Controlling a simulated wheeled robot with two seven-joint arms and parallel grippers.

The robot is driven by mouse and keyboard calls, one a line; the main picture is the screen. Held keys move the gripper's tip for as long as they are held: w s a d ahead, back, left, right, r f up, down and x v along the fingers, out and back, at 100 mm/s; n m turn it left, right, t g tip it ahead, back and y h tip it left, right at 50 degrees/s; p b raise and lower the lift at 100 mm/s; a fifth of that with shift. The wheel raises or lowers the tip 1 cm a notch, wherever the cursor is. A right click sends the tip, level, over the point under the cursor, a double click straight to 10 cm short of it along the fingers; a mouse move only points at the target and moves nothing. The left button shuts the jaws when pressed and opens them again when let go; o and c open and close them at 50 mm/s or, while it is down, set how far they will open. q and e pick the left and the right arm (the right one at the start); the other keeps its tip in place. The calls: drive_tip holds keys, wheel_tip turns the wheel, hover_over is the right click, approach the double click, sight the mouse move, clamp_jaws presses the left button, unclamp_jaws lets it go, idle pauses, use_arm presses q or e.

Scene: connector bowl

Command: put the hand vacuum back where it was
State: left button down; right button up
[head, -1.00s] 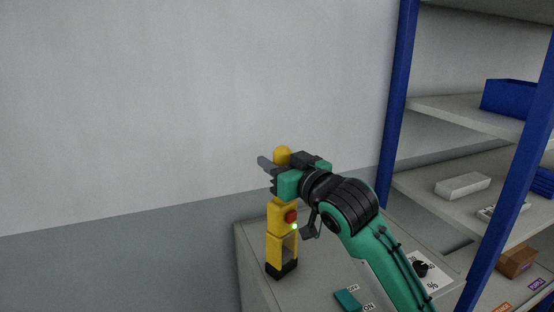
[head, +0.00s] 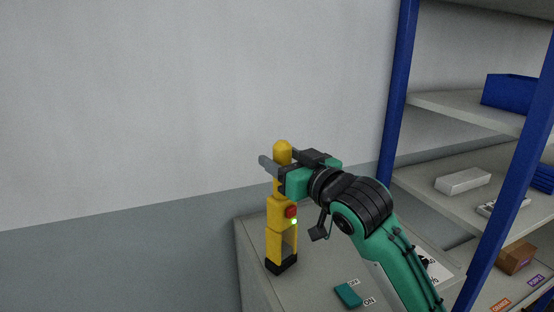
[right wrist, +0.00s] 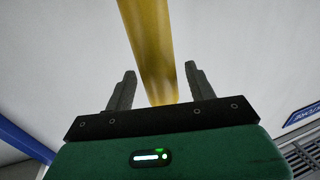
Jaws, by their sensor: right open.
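The hand vacuum (head: 280,216) is yellow with a black foot, a red button and a small green light. It stands upright on the grey cabinet top near its left edge. My right gripper (head: 275,164) is open at the vacuum's upper part, with a finger on either side of it. In the right wrist view the yellow body (right wrist: 150,55) rises between the two spread fingers (right wrist: 158,88), with gaps on both sides. My left gripper is not in view.
The grey cabinet top (head: 318,268) carries a teal switch (head: 348,295) with ON and OFF labels. To the right stands a shelf rack with blue posts (head: 398,80), holding a blue bin (head: 510,96), a white block (head: 462,181) and a brown box (head: 516,257).

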drive_tip(key=b+v, duration=0.2)
drive_tip(key=v, duration=0.7)
drive_tip(key=shift+s+d, duration=0.2)
drive_tip(key=shift+s, duration=0.05)
